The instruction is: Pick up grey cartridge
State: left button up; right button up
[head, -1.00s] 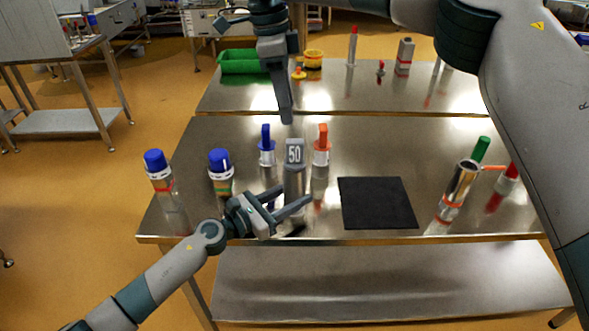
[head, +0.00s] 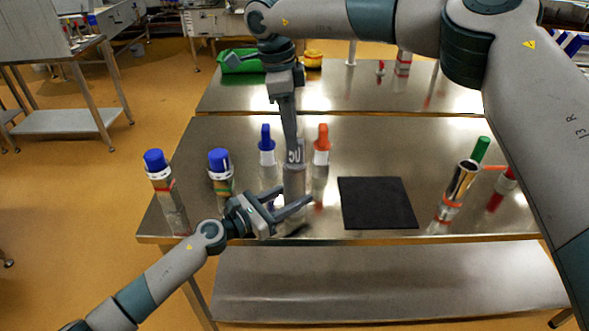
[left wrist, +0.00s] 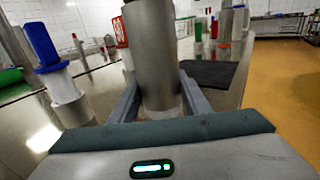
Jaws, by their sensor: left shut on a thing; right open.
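The grey cartridge (head: 296,157), with its number face, sits at the top of an upright steel cylinder (head: 294,182) on the front table. The cylinder fills the middle of the left wrist view (left wrist: 152,60). My left gripper (head: 294,205) is shut on the cylinder's lower part, one finger on each side. My right gripper (head: 292,150) comes down from above and is open. Its tips are at the grey cartridge and partly cover it; I cannot tell whether they touch.
Blue-topped (head: 266,145) and orange-topped (head: 322,146) pieces stand close behind the cylinder. Two blue-capped containers (head: 220,165) stand at the left. A black mat (head: 377,203) lies to the right. A shiny open cylinder (head: 461,182) and a green piece (head: 481,149) are farther right.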

aim_at(295, 170)
jog(key=shift+w+d+f, duration=0.1)
jog(key=shift+d+f, duration=0.1)
jog(key=shift+f, duration=0.85)
jog(key=shift+w+d+f, duration=0.1)
jog(key=shift+d+f, duration=0.1)
jog(key=shift+f, duration=0.8)
grip_shut()
